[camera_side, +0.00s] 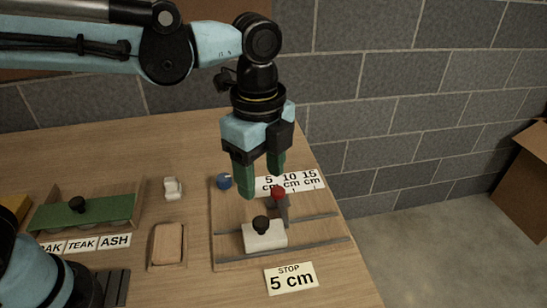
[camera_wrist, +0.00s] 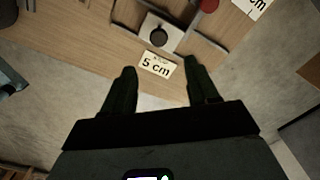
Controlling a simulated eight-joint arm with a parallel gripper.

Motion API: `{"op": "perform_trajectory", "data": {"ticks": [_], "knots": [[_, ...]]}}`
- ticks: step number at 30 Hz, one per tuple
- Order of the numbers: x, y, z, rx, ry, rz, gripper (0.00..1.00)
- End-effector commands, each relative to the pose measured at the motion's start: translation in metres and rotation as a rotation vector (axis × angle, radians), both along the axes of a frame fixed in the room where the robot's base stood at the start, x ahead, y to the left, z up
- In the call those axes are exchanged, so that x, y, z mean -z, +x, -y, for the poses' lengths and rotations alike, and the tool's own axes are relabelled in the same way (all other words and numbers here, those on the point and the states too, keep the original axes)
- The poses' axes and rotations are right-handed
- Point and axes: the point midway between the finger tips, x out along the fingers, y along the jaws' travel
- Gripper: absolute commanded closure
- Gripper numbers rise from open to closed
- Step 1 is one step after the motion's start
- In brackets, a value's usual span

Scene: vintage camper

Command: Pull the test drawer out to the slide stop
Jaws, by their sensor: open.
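A white block (camera_side: 268,239) with a black knob (camera_side: 261,223) sits between two grey rails on a wooden board (camera_side: 228,213). It also shows in the wrist view (camera_wrist: 150,27), beyond my fingertips. I cannot tell for sure whether this block is the test drawer. A red knob (camera_side: 278,192) on a dark stand is behind it. A card reading STOP 5 cm (camera_side: 291,279) lies in front of the board. My gripper (camera_side: 260,184) is open and empty, pointing down above the board. In the wrist view its fingers (camera_wrist: 159,68) are spread apart.
A 5, 10, 15 cm scale (camera_side: 290,181) and a blue knob (camera_side: 224,181) are at the board's back. To the left are a green-topped tray (camera_side: 100,212) with a black knob, BAK, TEAK and ASH labels, a wooden block (camera_side: 168,243) and a small white piece (camera_side: 172,188).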

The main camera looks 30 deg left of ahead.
Motion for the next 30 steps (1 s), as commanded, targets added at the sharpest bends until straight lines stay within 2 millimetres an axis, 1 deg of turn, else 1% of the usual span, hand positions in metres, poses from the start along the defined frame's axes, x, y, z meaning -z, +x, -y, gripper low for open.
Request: {"op": "perform_trajectory", "data": {"ticks": [3,6,17,20,23,26,30], "knots": [[-0.011,0.0,0.0,0.0,0.0,0.0,0.41],[-0.015,0.0,0.0,0.0,0.0,0.0,0.41],[-0.017,0.0,0.0,-0.002,0.0,0.001,0.41],[-0.017,0.0,-0.007,-0.043,-0.009,0.013,0.41],[-0.017,0.001,-0.026,-0.17,-0.033,0.05,0.41],[-0.016,0.001,-0.054,-0.378,-0.08,0.112,0.41],[-0.01,-0.003,-0.098,-0.714,-0.167,0.209,0.41]]}}
